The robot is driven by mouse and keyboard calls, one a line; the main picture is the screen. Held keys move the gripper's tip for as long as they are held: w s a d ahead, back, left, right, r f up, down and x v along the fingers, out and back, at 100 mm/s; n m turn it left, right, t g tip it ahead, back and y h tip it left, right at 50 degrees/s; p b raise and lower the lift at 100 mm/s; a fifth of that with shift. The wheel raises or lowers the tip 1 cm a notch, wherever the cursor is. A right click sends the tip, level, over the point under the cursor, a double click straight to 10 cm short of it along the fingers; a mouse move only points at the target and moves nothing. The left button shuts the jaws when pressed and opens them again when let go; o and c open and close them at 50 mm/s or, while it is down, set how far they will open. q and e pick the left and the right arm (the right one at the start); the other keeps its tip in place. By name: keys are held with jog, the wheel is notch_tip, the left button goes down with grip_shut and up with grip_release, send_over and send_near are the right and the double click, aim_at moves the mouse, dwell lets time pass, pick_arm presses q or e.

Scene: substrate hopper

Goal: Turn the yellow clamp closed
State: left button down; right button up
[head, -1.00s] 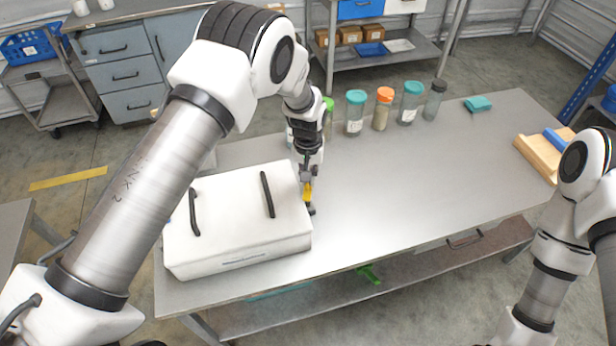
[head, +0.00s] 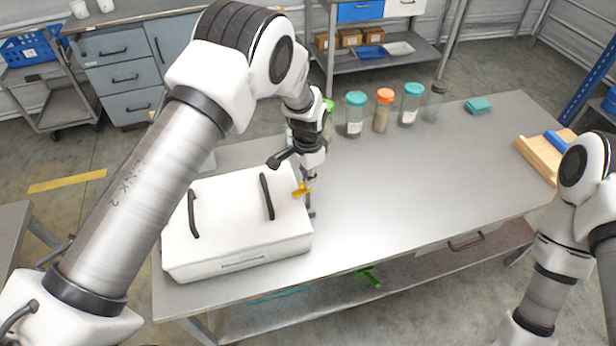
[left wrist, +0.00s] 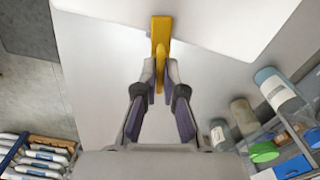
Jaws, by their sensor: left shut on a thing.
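The yellow clamp (head: 301,189) is at the right side of the white hopper box (head: 240,258), near its top edge. In the head view it points left, over the edge of the lid. My left gripper (head: 309,190) comes down from above beside the box and is shut on the clamp. In the left wrist view the clamp (left wrist: 160,45) stands out beyond the fingertips (left wrist: 161,72), which press on its near end. My right gripper is out of view; only part of my right arm shows at the right edge.
The box's lid has two black handles (head: 267,196). Several lidded jars (head: 384,110) stand along the table's back edge. A wooden block with a blue bar (head: 541,158) and a teal cloth (head: 478,105) lie to the right. The middle of the table (head: 400,190) is clear.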

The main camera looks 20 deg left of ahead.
pick_arm(q)
jog(key=shift+s+f+m, duration=0.15)
jog(key=shift+m, duration=0.5)
jog(key=shift+s+f+m, duration=0.1)
jog(key=shift+m, duration=0.55)
jog(key=c, duration=1.3)
grip_release()
jog(key=shift+w, duration=0.15)
jog(key=shift+r, duration=0.15)
jog(key=shift+w+r, duration=0.1)
jog(key=shift+r, duration=0.1)
notch_tip(320, 180, up, 11)
jog(key=shift+r, duration=0.2)
